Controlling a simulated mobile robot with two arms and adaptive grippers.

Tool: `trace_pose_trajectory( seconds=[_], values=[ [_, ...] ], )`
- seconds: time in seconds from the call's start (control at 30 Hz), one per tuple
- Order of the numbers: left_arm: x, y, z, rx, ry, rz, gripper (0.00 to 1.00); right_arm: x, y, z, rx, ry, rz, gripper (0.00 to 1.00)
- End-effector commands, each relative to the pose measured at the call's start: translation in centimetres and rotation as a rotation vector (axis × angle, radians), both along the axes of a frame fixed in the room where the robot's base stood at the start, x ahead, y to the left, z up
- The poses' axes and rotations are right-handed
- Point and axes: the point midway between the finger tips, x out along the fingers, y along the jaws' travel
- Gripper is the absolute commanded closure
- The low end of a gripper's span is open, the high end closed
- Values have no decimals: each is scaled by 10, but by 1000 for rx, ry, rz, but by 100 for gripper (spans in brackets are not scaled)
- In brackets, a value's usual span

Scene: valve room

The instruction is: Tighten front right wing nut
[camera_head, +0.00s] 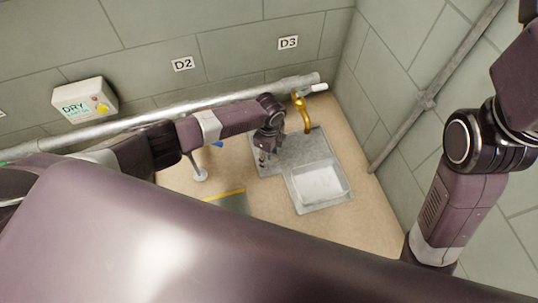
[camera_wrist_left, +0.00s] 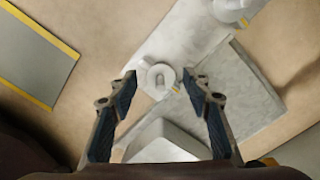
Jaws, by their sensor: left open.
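My left gripper (camera_head: 262,160) hangs over the left part of a grey metal plate (camera_head: 285,146) in the head view. In the left wrist view the gripper (camera_wrist_left: 160,76) is open. Its two fingers stand on either side of a pale round fitting with a raised ring (camera_wrist_left: 160,78), which looks like a wing nut. A gap shows on both sides, and I cannot tell whether either fingertip touches it. A second pale round fitting (camera_wrist_left: 230,9) is at the top edge. In the head view the gripper hides this area. My right gripper is not in view.
A pale rectangular box (camera_head: 320,183) stands right of the gripper. A brass curved pipe (camera_head: 301,113) rises behind it. A long grey pipe (camera_head: 140,119) runs along the back wall. A yellow-edged grey mat (camera_head: 232,203) lies on the tan floor, also seen in the wrist view (camera_wrist_left: 35,55).

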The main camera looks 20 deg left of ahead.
Motion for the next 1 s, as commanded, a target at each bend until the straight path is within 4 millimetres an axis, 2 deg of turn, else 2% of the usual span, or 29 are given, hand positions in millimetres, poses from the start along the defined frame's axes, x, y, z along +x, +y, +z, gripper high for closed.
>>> trace_pose_trajectory(
  seconds=[0.17, 0.27, 0.7, 0.83, 1.0],
  values=[
    [1, 0, 7, -1, -2, 1, 55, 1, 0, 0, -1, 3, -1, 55],
    [1, 0, 19, -3, -3, 0, 55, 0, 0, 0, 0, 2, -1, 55],
    [1, 0, 103, 0, -2, 0, 55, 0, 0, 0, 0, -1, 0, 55],
    [0, 0, 115, 0, -1, -1, 55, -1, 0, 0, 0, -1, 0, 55],
    [0, 0, 120, 0, 0, -1, 55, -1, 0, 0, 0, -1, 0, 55]
  ],
)
